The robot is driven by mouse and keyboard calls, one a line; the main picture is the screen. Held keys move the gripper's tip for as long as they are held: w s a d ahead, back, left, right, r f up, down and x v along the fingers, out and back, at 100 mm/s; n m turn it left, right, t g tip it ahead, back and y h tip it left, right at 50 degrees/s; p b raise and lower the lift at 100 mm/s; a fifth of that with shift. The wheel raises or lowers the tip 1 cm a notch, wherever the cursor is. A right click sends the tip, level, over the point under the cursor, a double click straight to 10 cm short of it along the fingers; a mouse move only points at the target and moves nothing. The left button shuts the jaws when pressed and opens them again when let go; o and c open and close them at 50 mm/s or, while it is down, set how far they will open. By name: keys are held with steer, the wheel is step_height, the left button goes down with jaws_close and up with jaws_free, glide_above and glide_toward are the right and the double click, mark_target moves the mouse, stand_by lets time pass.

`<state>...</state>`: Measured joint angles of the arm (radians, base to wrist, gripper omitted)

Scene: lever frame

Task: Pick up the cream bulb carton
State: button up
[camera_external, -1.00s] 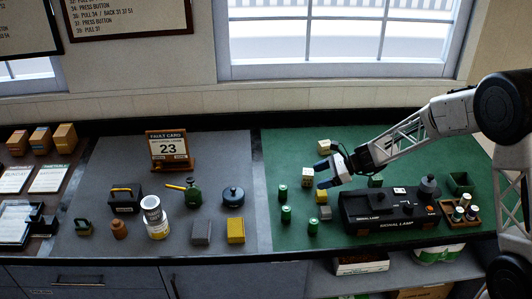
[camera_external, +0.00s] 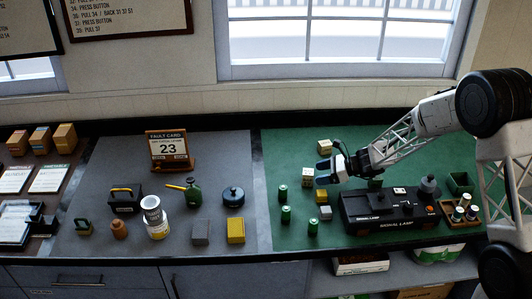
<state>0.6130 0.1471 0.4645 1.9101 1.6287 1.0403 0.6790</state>
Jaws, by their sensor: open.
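Small cream cartons stand on the green mat. One cream carton (camera_external: 308,177) with dark marks on its face is just left of my gripper's fingertips. Another cream carton (camera_external: 323,147) stands behind it, near the back of the mat. I cannot read which one is the bulb carton.
Several green cylinders (camera_external: 285,214) stand left and in front. A small grey block (camera_external: 325,212) is near the front. The black signal lamp box (camera_external: 387,210) lies right, with a wooden tray (camera_external: 460,212) and green bin (camera_external: 460,182) beyond. The grey mat (camera_external: 130,240) holds other items.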

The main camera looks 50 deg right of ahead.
mark_target(307, 176)
steer(key=shift+w+a+f, duration=0.2)
steer(key=shift+w+a, duration=0.05)
steer(key=shift+w, duration=0.2)
steer(key=shift+w+a, duration=0.1)
steer(key=shift+w, duration=0.05)
steer(key=shift+x, duration=2.45)
steer(key=shift+c, duration=0.4)
steer(key=c, duration=0.9)
steer(key=shift+r, duration=0.15)
steer(key=shift+r, duration=4.85)
